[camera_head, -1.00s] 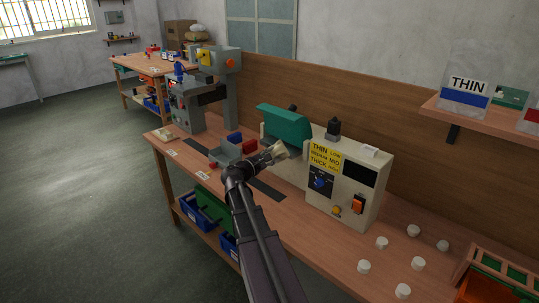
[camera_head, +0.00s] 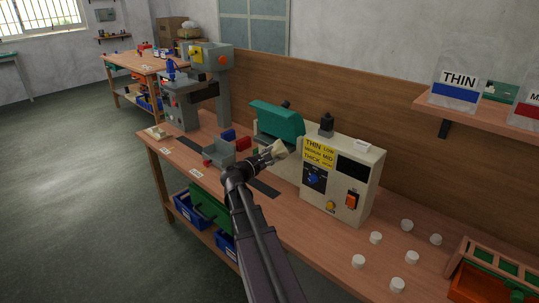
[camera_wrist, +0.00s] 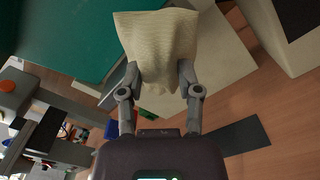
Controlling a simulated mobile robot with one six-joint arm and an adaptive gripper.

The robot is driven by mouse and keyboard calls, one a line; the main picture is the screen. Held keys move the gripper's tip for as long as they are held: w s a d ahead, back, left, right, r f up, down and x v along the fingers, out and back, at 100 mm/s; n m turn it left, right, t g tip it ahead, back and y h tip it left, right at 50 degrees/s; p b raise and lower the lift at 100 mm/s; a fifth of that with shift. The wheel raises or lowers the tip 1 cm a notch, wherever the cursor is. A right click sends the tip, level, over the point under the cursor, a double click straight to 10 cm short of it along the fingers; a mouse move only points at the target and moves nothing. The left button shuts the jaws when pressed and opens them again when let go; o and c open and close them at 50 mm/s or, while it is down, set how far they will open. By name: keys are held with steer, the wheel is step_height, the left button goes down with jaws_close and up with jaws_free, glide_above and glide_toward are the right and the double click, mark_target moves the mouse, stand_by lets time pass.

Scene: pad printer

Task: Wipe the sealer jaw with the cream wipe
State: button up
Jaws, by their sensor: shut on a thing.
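The cream wipe (camera_wrist: 160,45) is a folded, textured cloth that fills the top middle of the wrist view. My gripper (camera_wrist: 158,82) is shut on it, with a finger on each side. In the head view my gripper (camera_head: 272,155) and the cream wipe (camera_head: 279,147) are in front of the sealer, just below its teal upper arm (camera_head: 277,121). The teal arm also shows at upper left in the wrist view (camera_wrist: 60,35). The sealer's cream body (camera_head: 340,183) has a yellow thickness label, a blue dial and an orange switch. The jaw surface itself is hidden; I cannot tell whether the wipe touches it.
A grey pad printer (camera_head: 190,95) stands at the left of the bench. Several white caps (camera_head: 375,237) lie at the right near an orange crate (camera_head: 470,285). A shelf (camera_head: 470,120) with a THIN bag (camera_head: 457,82) is on the wall. Blue bins sit below the bench.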

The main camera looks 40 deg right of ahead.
mark_target(268, 146)
steer(key=shift+s+d, duration=0.25)
steer(key=shift+s, duration=0.8)
steer(key=shift+w, duration=0.1)
steer(key=shift+w+a, duration=0.25)
steer(key=shift+w, duration=0.6)
steer(key=shift+w+a, duration=0.2)
steer(key=shift+w, duration=0.65)
steer(key=shift+w, duration=0.1)
steer(key=shift+w+a, duration=0.1)
steer(key=shift+w, duration=1.65)
steer(key=shift+w, duration=0.15)
